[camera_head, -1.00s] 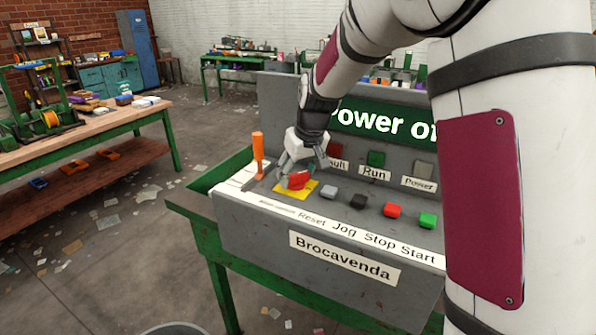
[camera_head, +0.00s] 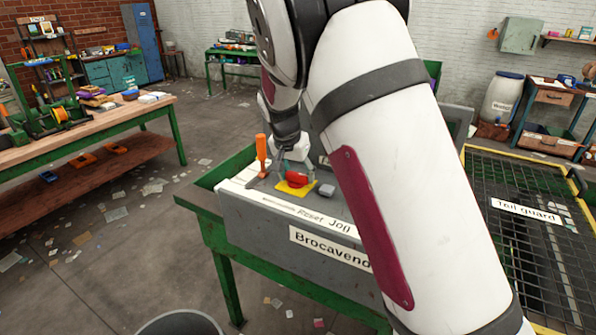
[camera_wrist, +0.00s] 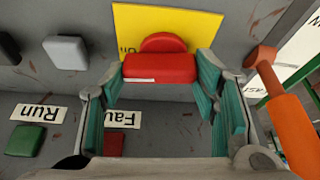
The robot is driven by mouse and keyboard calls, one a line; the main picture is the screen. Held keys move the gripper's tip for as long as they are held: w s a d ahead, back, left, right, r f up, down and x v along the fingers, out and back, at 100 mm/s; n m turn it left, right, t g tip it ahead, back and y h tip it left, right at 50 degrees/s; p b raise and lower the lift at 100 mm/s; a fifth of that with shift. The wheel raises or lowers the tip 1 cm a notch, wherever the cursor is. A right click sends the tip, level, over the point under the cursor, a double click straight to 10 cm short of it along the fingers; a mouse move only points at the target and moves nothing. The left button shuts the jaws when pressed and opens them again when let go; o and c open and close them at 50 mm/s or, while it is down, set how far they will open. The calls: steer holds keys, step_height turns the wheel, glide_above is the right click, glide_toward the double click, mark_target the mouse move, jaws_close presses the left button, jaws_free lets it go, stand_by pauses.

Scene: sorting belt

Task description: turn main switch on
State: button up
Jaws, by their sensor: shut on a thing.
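The red rotary knob (camera_head: 299,178) sits on a yellow plate (camera_head: 283,189) on the sloping grey console, at its left part. In the wrist view the red knob (camera_wrist: 158,68) lies between the two teal-padded fingers of my gripper (camera_wrist: 162,88), which is shut on it. An "On" label shows upside down on the yellow plate (camera_wrist: 190,25), left of the knob. In the head view my gripper (camera_head: 291,170) is down at the knob, partly hidden by the arm. The dark sign seen before is mostly hidden behind my arm.
An orange-handled lever (camera_head: 262,150) stands close left of the gripper; it also shows in the wrist view (camera_wrist: 292,128). A grey button (camera_head: 326,190) is just right of the yellow plate. A mesh tail guard (camera_head: 535,260) lies at the right.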

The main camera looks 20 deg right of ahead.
steer(key=shift+m, duration=0.6)
steer(key=shift+g, duration=0.3)
steer(key=o, duration=1.2)
steer(key=shift+c, duration=0.2)
steer(key=v, duration=1.2)
steer(key=shift+a, duration=0.25)
